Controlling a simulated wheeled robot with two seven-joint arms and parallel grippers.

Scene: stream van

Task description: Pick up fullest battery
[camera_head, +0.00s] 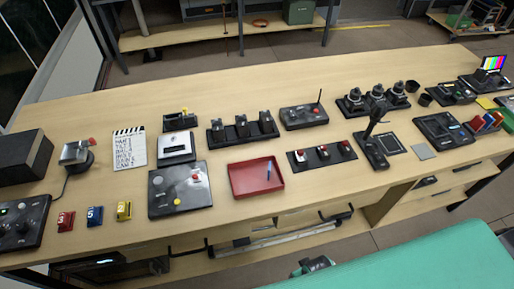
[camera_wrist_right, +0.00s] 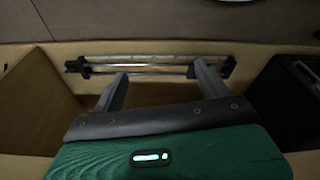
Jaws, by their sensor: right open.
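I cannot tell for certain which items are the batteries, and no charge level is readable. Three dark upright blocks stand in a black rack (camera_head: 243,133) left of centre on the bench. Three small units with red and pale tops sit in a black strip (camera_head: 322,154) right of the red tray. A red block (camera_head: 66,221), a blue block (camera_head: 95,216) and a yellow block (camera_head: 124,210) lie at the front left. My right gripper (camera_wrist_right: 160,88) is open and empty in the right wrist view, facing a rail below the bench top. My left gripper is not in view.
The wooden bench (camera_head: 230,85) is crowded with devices. A red tray (camera_head: 240,183) holds a blue pen-like item. A joystick unit (camera_head: 374,150) stands up on the right. A metal rail (camera_wrist_right: 150,70) runs under the bench. The bench's back strip is mostly clear.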

